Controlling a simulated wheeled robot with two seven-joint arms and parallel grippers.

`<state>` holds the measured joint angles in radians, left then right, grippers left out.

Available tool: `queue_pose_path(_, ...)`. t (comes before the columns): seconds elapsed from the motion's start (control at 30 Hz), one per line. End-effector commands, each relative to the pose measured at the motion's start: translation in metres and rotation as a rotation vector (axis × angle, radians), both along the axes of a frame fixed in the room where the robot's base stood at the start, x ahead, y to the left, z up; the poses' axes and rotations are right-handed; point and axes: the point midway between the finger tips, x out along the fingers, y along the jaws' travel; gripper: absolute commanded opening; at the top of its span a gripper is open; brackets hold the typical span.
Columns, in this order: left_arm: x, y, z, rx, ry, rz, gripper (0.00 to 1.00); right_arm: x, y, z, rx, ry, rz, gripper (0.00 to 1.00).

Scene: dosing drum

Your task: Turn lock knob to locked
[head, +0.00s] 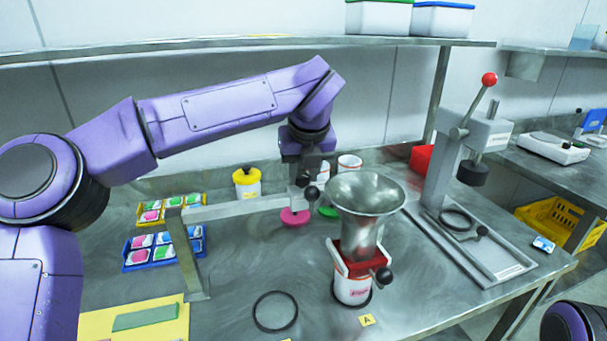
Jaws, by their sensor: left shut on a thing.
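My left gripper (300,177) points down over the far end of a grey metal bar (245,207) and is shut on the fitting there. A black ball knob (312,193) sits at this end, right at the fingertips, and looks like the lock knob. The fingers partly hide the fitting, so its exact turn cannot be told. A pink disc (295,217) is just below the bar end. A second black knob (385,275) sticks out of the red collar (360,254) under a steel funnel (366,195) on a white jar (352,290). My right gripper is not in view.
A press with a red-tipped lever (489,79) stands at the right. Blue (137,262) and yellow (137,243) trays of coloured packets lie at the left. A yellow-lidded jar (247,182) stands behind the bar. A black ring (275,311) lies at the front, with bare table around it.

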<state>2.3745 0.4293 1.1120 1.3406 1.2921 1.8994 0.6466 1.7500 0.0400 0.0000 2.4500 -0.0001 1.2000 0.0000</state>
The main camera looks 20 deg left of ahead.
Motion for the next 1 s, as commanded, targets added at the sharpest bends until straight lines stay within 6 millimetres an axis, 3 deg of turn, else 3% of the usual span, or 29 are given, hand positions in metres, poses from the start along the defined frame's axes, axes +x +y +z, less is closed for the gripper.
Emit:
queue_pose_path(0.6, -0.002, 0.004, -0.003, -0.001, 0.013, -0.53, 0.05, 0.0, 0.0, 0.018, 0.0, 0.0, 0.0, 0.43)
queue_pose_path(1.0, -0.002, 0.005, -0.004, 0.0, 0.012, -0.687, 0.05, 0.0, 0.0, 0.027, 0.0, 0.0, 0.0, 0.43)
